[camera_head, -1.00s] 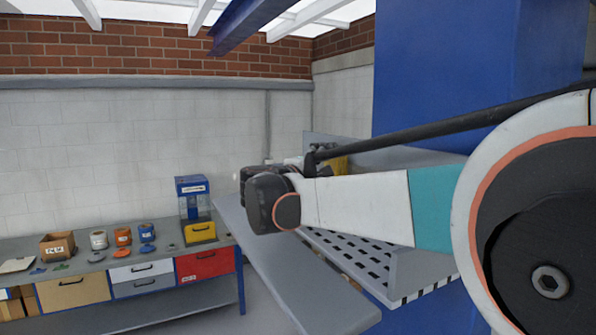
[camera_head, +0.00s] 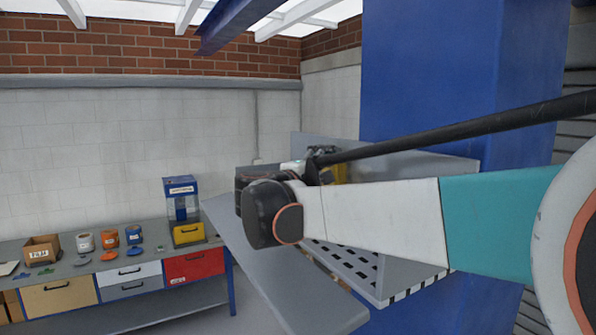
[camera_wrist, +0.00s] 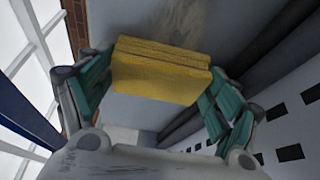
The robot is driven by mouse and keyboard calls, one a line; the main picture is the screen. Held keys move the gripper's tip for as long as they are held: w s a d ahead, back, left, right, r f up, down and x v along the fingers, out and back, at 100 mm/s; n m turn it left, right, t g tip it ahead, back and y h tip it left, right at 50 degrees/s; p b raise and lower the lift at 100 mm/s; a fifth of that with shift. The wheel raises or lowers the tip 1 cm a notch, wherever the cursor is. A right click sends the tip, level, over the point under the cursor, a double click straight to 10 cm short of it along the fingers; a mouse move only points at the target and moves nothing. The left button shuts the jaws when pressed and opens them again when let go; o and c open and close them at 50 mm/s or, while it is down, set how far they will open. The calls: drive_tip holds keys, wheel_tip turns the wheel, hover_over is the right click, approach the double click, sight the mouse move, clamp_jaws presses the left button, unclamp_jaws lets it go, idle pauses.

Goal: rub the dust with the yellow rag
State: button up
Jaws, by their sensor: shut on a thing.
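The yellow rag (camera_wrist: 160,72) is a thick folded block, held between the green fingers of my gripper (camera_wrist: 158,85) in the wrist view. A brownish, mottled patch that looks like the dust (camera_wrist: 186,22) lies on a grey surface just beyond the rag. The rag's far edge is close to the patch; I cannot tell whether they touch. In the head view, my arm hides most of my gripper, and a small yellow bit (camera_head: 342,166) shows behind the wrist.
A grey conveyor-like plate (camera_head: 290,285) and a slotted panel (camera_head: 365,268) lie under my arm. A blue column (camera_head: 420,80) stands behind. At left, a workbench (camera_head: 75,262) carries a carton (camera_head: 42,249), several cans and a blue dispenser (camera_head: 181,198).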

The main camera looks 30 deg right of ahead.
drive_tip(key=shift+s+d+p, duration=0.2)
drive_tip(key=shift+s+p, duration=0.45)
drive_tip(key=shift+s, duration=2.5)
drive_tip(key=shift+s+d+p, duration=0.15)
drive_tip(key=shift+s+p, duration=0.45)
drive_tip(key=shift+s, duration=2.55)
drive_tip(key=shift+w, duration=0.15)
